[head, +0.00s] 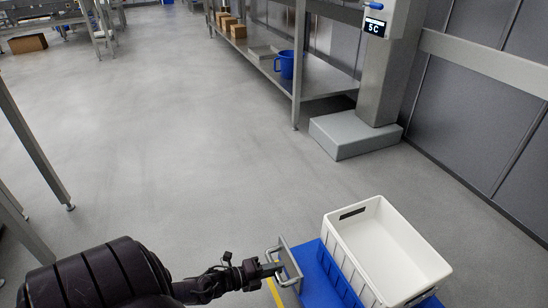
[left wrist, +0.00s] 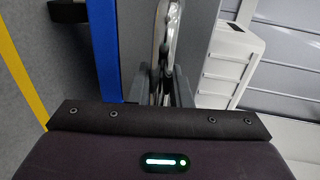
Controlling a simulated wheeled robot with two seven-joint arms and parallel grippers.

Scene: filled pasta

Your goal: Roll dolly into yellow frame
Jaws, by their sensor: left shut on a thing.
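The blue dolly (head: 318,278) stands at the bottom right of the head view, with a white crate (head: 345,262) on it. A grey metal handle (head: 289,262) rises at the dolly's left side. My left gripper (head: 277,268) is shut on this handle; the wrist view shows the fingers (left wrist: 163,88) around the grey bar. A short piece of yellow floor line (head: 273,291) shows just left of the dolly, and a yellow stripe (left wrist: 22,70) runs down the left of the wrist view. The rest of the yellow frame is hidden or out of view. My right gripper is not in view.
A grey column with a "5C" sign (head: 374,27) stands on a wide base (head: 354,134) ahead. A steel shelf (head: 320,76) with a blue bucket (head: 286,66) is beside it. A dark wall runs along the right.

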